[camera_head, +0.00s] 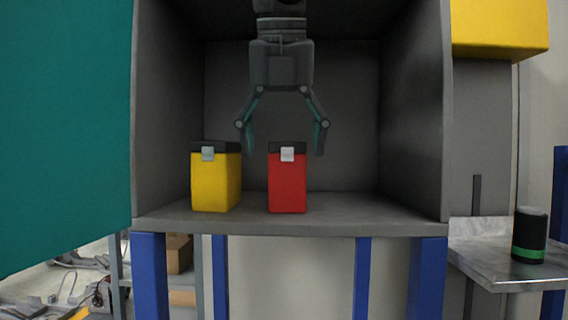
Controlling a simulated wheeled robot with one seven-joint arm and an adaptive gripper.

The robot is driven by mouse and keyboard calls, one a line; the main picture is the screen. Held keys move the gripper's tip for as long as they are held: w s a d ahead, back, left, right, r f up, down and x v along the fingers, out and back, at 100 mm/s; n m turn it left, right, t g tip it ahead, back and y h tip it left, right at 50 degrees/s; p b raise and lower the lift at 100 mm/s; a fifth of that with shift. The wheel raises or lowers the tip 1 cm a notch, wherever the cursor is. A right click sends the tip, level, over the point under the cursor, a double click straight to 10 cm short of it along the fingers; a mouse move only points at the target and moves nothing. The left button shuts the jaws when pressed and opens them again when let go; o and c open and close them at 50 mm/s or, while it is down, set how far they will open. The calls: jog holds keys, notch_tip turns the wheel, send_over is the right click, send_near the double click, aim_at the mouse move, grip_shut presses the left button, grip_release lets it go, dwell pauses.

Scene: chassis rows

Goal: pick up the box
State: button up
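Two boxes stand upright on the floor of a grey open cabinet. The red box (287,188) has a black top and a pale label at its front. The yellow box (215,182) stands to its left, with a black top and a grey-green label. My gripper (284,148) points down from above with its two fingers spread wide. The fingers hang on either side of the red box's top, and the gap between them is empty. Whether the fingers are level with the box in depth, I cannot tell.
The cabinet floor (345,212) is clear to the right of the red box. Cabinet walls (415,110) enclose both sides. A teal panel (65,130) stands at left. A black cylinder with a green band (529,236) stands on a metal table (490,262) at right.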

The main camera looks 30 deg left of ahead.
aim_at(293, 143)
jog(key=w, duration=0.2)
jog(key=w+f, duration=0.1)
jog(key=w, duration=0.1)
jog(key=shift+w+a, duration=0.1)
jog(key=shift+w, duration=0.05)
jog(key=shift+w+a+r, duration=0.1)
jog(key=shift+w, duration=0.05)
jog(key=shift+a+r+p, duration=0.15)
jog(key=shift+a+p, duration=0.05)
jog(key=shift+p, duration=0.3)
jog(key=shift+s+a+r+p, duration=0.35)
jog(key=shift+s+a+p, duration=0.2)
jog(key=shift+a, duration=0.15)
jog(key=w, duration=0.1)
jog(key=w+f, duration=0.1)
jog(key=w+f+p, duration=0.1)
jog(key=shift+w+a, duration=0.25)
jog(key=shift+a, duration=0.05)
jog(key=shift+d+f, duration=0.1)
jog(key=shift+s+r, duration=0.25)
jog(key=shift+s, duration=0.55)
jog(key=shift+c, duration=0.7)
jog(key=shift+s, duration=0.15)
jog(key=c, duration=0.3)
jog(key=shift+w+f, duration=0.15)
jog(key=shift+w, duration=0.35)
jog(key=c, duration=0.7)
jog(key=shift+c, duration=1.3)
jog(key=shift+s, duration=0.2)
jog(key=shift+w, duration=0.1)
